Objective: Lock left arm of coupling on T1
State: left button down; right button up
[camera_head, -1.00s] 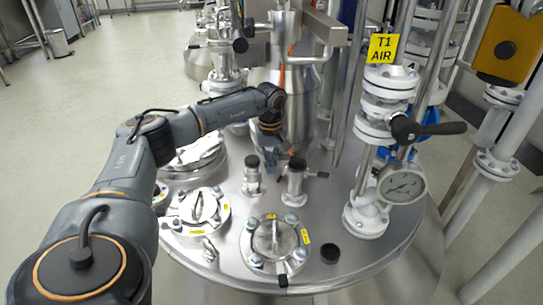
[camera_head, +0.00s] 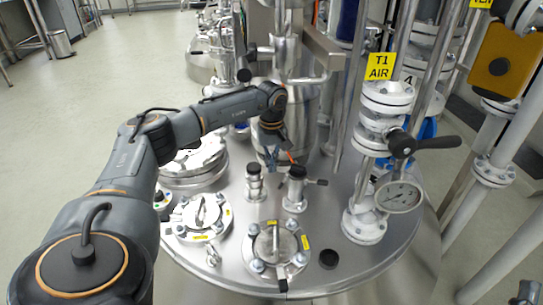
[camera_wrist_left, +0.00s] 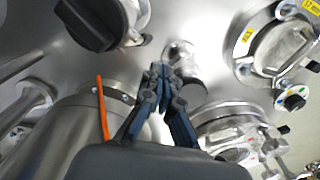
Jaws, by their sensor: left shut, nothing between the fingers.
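The tank top marked by the yellow T1 AIR sign (camera_head: 380,66) carries two short metal fittings with black caps, a left one (camera_head: 254,183) and a right one (camera_head: 295,190). The right one has a small dark side lever (camera_head: 317,182). I cannot tell the coupling's left arm for certain. My left gripper (camera_head: 272,156) is just behind and above these fittings, partly dark against the steel vessel. In the left wrist view its fingertips (camera_wrist_left: 161,74) are together with nothing between them, in front of a small metal fitting (camera_wrist_left: 181,54). My right gripper is not in view.
A steel vessel (camera_head: 299,110) stands close behind the gripper. Bolted round covers (camera_head: 272,245) lie at the front of the lid. A gauge (camera_head: 398,197) and a black valve handle (camera_head: 425,143) stand at the right. A large black knob (camera_wrist_left: 88,22) and an orange strip (camera_wrist_left: 102,108) show near the gripper.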

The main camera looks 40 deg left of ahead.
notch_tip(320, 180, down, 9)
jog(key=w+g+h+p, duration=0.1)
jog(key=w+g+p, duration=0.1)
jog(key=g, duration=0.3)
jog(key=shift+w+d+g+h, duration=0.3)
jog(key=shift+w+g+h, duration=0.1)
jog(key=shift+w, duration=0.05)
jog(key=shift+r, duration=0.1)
